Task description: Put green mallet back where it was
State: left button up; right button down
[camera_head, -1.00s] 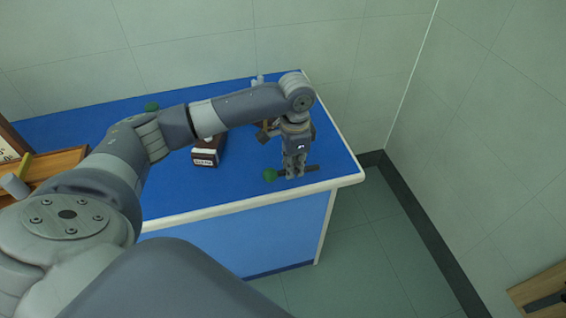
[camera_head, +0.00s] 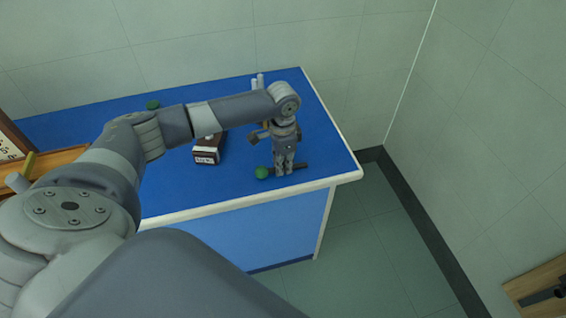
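The green mallet has a round green head (camera_head: 262,173) and a dark handle that sticks out to the right. It is near the front right corner of the blue bench (camera_head: 225,185). My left gripper (camera_head: 284,170) points down and is shut on the mallet's handle, just right of the head. The mallet lies roughly level, at or just above the bench top; I cannot tell if it touches. A second green round thing (camera_head: 153,105) is at the back of the bench, partly behind my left arm. My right gripper is not in view.
A dark brown box with a white label (camera_head: 207,152) stands left of the gripper. Pale upright things (camera_head: 257,82) stand at the back, partly hidden by my arm. A wooden tray (camera_head: 50,165) is at the left. The bench's right end has free room.

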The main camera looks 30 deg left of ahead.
pick_arm(q)
jog(key=o, duration=0.3)
jog(key=shift+r, duration=0.1)
jog(key=shift+r, duration=0.25)
notch_tip(320, 180, up, 12)
jog(key=b, duration=0.2)
jog(key=shift+f, duration=0.15)
